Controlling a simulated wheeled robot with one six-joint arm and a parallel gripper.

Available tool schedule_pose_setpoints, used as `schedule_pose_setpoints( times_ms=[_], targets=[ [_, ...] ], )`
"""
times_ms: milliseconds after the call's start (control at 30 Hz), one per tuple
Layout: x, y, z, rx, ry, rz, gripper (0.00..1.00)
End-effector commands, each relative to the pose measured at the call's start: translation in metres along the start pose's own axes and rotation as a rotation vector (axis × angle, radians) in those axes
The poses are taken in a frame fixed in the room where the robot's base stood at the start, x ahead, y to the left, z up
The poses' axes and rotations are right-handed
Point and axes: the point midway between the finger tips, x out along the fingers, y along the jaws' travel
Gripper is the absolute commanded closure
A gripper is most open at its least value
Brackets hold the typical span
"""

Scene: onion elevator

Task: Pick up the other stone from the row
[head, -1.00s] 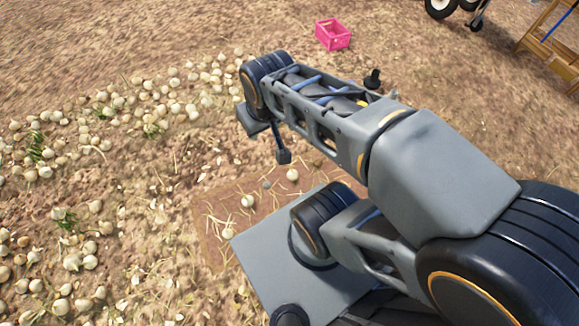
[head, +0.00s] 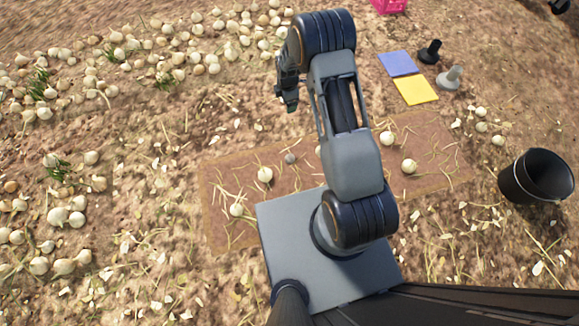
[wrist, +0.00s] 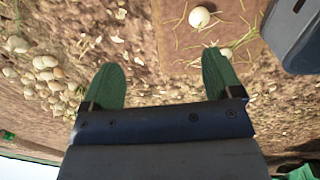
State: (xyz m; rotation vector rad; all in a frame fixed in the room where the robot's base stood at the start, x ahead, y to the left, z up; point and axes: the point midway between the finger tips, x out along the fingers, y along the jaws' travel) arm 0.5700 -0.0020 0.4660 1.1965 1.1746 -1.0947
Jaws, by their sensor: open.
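A small grey stone (head: 290,158) lies on the brown mat (head: 222,180), in a loose row with pale onions. One onion (head: 265,174) lies to its left, and others (head: 387,138) lie to the right, partly behind my arm. My gripper (head: 288,100) is above the soil beyond the mat's far edge, apart from the stone. In the wrist view my gripper (wrist: 162,75) has its two green fingers spread wide with nothing between them. That view shows two pale round things (wrist: 199,17) by the mat; I cannot make out the grey stone there.
Many onions (head: 110,70) lie on the soil at the left and back. A black bucket (head: 535,175) stands at the right. Blue (head: 398,63) and yellow (head: 415,90) squares, black (head: 430,51) and grey (head: 449,77) knobbed objects, and a pink crate (head: 388,5) are farther back.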

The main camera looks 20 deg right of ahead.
Motion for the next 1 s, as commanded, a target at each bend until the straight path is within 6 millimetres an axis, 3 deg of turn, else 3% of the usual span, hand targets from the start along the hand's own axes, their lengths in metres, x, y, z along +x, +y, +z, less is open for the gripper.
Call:
schedule_pose_setpoints(
  times_ms=[33, 100, 200, 300, 400, 700, 1000],
  targets=[
    [0.066, -0.006, -0.001, -0.086, 0.003, -0.023, 0.15],
    [0.122, -0.013, -0.001, -0.204, 0.006, -0.037, 0.15],
    [0.188, -0.025, -0.003, -0.346, 0.013, -0.055, 0.15],
    [0.238, -0.038, -0.003, -0.458, 0.020, -0.068, 0.15],
    [0.271, -0.048, -0.004, -0.535, 0.026, -0.076, 0.15],
    [0.334, -0.063, -0.005, -0.613, 0.033, -0.084, 0.15],
    [0.377, -0.067, -0.005, -0.612, 0.032, -0.084, 0.15]
  ],
)
